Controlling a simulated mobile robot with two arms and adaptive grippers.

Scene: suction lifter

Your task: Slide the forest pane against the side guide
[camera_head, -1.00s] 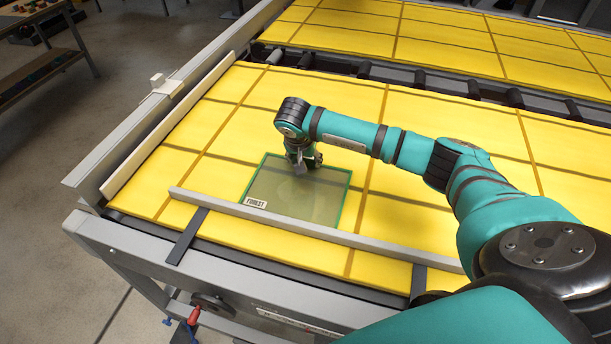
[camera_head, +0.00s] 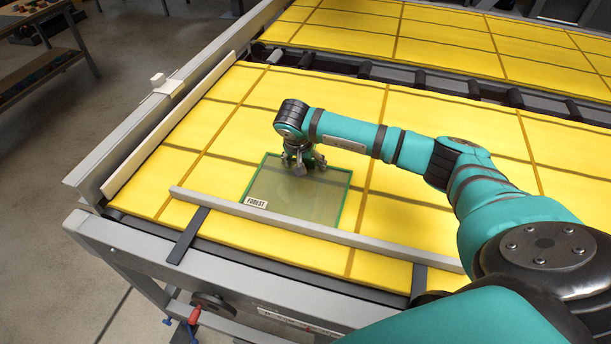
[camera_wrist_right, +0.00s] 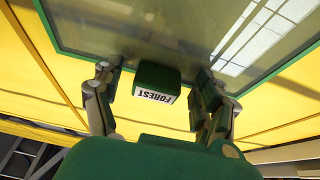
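The forest pane (camera_head: 290,197) is a clear, green-edged sheet lying flat on the yellow bed, with a FOREST label at its front left corner. Its front edge lies along a grey metal bar (camera_head: 225,206). The side guide seems to be the pale strip (camera_head: 170,130) along the bed's left edge, with a wide gap to the pane. My right gripper (camera_head: 303,165) is open at the pane's far edge. In the right wrist view its fingers (camera_wrist_right: 157,85) stand either side of a green FOREST-labelled block (camera_wrist_right: 155,76), with gaps on both sides. My left gripper is out of view.
A white block (camera_head: 168,85) sits on the left frame rail. Black rollers (camera_head: 365,70) separate this bed from another yellow bed (camera_head: 450,35) behind. The bed between the pane and the pale strip is clear. A red-handled part (camera_head: 194,315) hangs below the front frame.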

